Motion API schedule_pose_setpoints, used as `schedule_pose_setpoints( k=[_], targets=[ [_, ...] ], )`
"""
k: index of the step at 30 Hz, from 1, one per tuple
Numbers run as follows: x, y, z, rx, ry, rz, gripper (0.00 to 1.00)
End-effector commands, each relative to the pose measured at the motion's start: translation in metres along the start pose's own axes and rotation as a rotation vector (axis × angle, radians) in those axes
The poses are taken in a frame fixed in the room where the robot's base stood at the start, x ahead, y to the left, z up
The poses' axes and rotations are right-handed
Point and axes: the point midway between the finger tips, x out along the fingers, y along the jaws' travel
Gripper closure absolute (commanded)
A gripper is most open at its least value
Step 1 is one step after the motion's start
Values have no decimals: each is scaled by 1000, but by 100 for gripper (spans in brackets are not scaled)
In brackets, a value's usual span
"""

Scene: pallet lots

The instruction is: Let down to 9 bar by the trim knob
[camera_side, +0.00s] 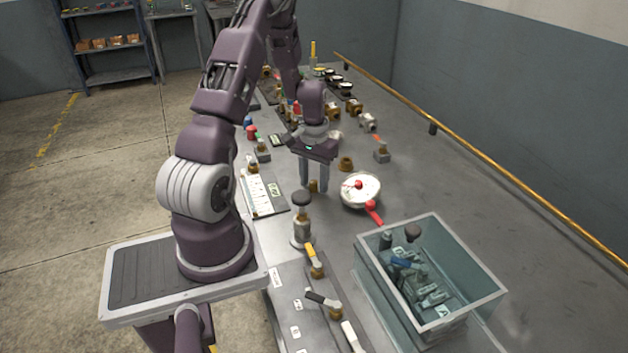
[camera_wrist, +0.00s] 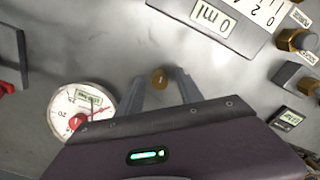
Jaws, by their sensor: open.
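In the wrist view my gripper (camera_wrist: 158,90) shows both fingers apart. A round white gauge (camera_wrist: 82,113) with a red needle is beside it, partly covered by my gripper; its pressure reading is unclear. The gauge also shows in the side view (camera_side: 360,197).
A red-handled lever (camera_side: 374,213) lies by the gauge. A black-topped cylinder (camera_side: 302,231) stands nearer the camera. A clear-walled bin (camera_side: 470,255) holds grey parts at the right. A "0 ml" panel (camera_wrist: 240,32) is close by. Several brass fittings (camera_side: 346,163) stand behind.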

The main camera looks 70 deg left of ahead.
Motion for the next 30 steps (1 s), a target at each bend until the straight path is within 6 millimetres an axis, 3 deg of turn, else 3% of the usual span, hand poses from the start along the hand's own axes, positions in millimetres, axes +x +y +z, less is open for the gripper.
schedule_pose_setpoints(
  k=[12, 26, 28, 30],
  targets=[
    [-67, 0, -1, 0, 3, -1, 57],
    [-72, 1, 0, 2, 2, 0, 57],
    [-85, 12, 1, 25, 21, -2, 57],
    [-118, 40, 9, 81, 67, -4, 57]
  ],
)
